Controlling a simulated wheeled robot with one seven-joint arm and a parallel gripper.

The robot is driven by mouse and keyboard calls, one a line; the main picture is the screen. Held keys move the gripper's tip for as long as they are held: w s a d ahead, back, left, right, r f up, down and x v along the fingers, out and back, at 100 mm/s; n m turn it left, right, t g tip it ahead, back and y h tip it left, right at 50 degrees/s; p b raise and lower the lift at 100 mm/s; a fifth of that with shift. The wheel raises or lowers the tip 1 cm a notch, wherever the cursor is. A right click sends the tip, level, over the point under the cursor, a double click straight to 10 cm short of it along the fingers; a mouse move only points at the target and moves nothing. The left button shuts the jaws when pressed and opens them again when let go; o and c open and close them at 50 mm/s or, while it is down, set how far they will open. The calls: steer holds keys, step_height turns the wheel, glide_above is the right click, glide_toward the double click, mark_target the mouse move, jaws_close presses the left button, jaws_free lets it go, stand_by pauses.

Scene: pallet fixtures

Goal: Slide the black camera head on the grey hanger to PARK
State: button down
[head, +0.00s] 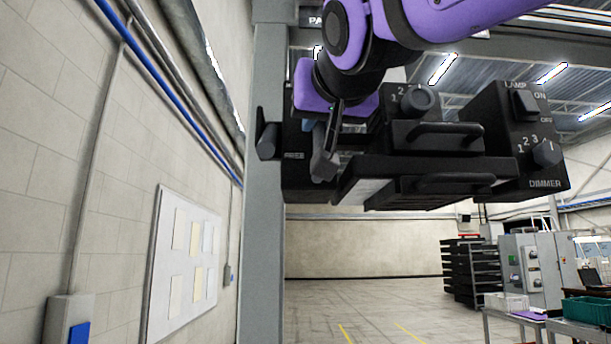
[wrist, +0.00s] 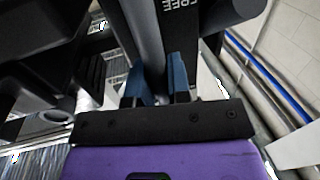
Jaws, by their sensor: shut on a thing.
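The black camera head (head: 440,165) is a wide boxy unit with handles and dials, hanging in the upper right of the head view. A grey upright post (head: 263,225), perhaps part of the hanger, stands at its left. My gripper (head: 308,125) is at the head's left end, partly hidden by my own wrist. In the wrist view my gripper (wrist: 157,82) has its blue fingertips shut on a dark grey bar (wrist: 145,35). A FREE mark (wrist: 181,5) shows beside the bar. A sign starting with "PA" (head: 315,20) is mostly hidden by my arm.
A black side box (head: 525,135) with LAMP and DIMMER controls forms the right end. A block wall with a notice board (head: 183,265) runs along the left. Black racks (head: 470,270) and a grey cabinet (head: 535,262) stand far right. The floor below is clear.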

steer(key=shift+a, duration=0.5)
steer(key=c, duration=1.1)
jaws_free()
steer(key=shift+a, duration=0.25)
steer(key=shift+d, duration=0.15)
steer(key=s+d, duration=0.1)
steer(key=s, duration=0.9)
steer(key=shift+s+d, duration=0.35)
